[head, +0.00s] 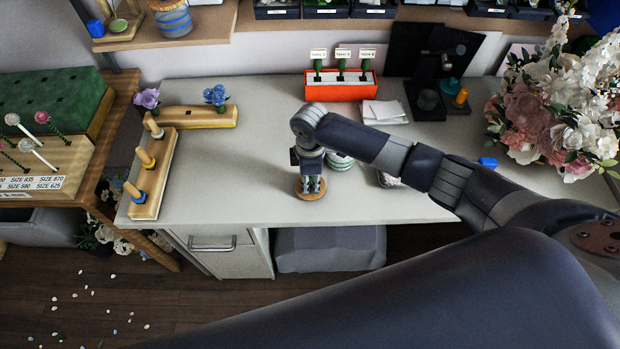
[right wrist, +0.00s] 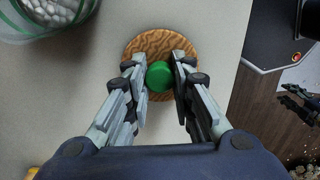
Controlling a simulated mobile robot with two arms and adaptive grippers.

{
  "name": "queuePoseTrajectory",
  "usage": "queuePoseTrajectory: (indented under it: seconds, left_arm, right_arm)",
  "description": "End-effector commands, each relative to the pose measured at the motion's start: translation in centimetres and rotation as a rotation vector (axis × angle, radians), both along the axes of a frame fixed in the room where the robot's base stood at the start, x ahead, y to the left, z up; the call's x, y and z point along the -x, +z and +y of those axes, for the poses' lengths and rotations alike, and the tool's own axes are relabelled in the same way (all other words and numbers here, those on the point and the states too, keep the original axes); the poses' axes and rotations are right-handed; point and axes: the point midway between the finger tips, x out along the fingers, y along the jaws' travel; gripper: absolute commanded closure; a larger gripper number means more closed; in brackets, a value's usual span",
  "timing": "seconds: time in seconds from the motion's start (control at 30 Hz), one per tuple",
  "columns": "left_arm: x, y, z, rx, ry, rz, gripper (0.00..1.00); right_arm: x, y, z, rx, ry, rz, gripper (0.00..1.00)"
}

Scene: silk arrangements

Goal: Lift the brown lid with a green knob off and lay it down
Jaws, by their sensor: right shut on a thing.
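The brown lid (head: 311,195) with a green knob is near the table's front edge. It is apart from the jar and level, on or just above the table; I cannot tell which. My right gripper (head: 311,182) points down over it and is shut on the green knob (right wrist: 159,76), with a finger on each side. The wood-grained lid (right wrist: 155,42) shows below the fingers in the right wrist view. A green-banded glass jar (right wrist: 45,15) with white contents stands uncovered beside it; it is partly hidden behind my wrist in the head view (head: 340,161). Dark jaw-like fingers (right wrist: 298,98), probably my left gripper, show small at the right edge.
The grey table (head: 240,180) is clear left of the lid. Wooden peg stands (head: 153,177) are at the left, and an orange-red box (head: 339,91) is at the back. White cards (head: 384,112) and a large bouquet (head: 545,110) are at the right.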

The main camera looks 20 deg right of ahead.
Motion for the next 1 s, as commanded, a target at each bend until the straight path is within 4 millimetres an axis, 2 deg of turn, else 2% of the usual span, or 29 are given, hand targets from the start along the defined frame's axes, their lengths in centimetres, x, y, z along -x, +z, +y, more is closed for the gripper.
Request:
queuePoseTrajectory:
  seconds: [0.23, 0.27, 0.33, 0.37, 0.77, 0.87, 1.0]
  left_arm:
    - [0.0, 0.0, 0.0, 0.0, -0.001, -0.001, 0.6]
    - [0.0, 0.0, 0.0, 0.0, -0.001, -0.001, 0.6]
    - [0.0, 0.0, 0.0, 0.001, -0.001, -0.001, 0.6]
    - [-0.1, 0.0, -0.1, 0.001, -0.001, -0.001, 0.6]
    - [0.0, 0.0, 0.1, -0.001, 0.001, 0.001, 0.6]
    - [0.0, -0.1, 0.1, -0.001, 0.0, 0.001, 0.6]
    - [0.0, 0.0, 0.1, -0.001, 0.0, 0.001, 0.6]
  right_arm:
    - [0.0, -0.1, 0.0, 0.0, 0.0, 0.0, 1.0]
    - [0.0, -0.1, 0.0, 0.0, 0.0, 0.0, 0.73]
    - [0.0, -0.1, 0.0, 0.0, 0.0, 0.0, 0.57]
    - [0.0, -0.1, 0.0, 0.0, 0.0, 0.0, 0.54]
    - [-0.1, 0.4, 0.0, -0.001, -0.001, -0.002, 0.54]
    - [-0.2, 1.8, 0.0, -0.001, -0.001, -0.004, 0.54]
    - [-0.1, 4.6, 0.0, -0.002, 0.001, -0.005, 0.54]
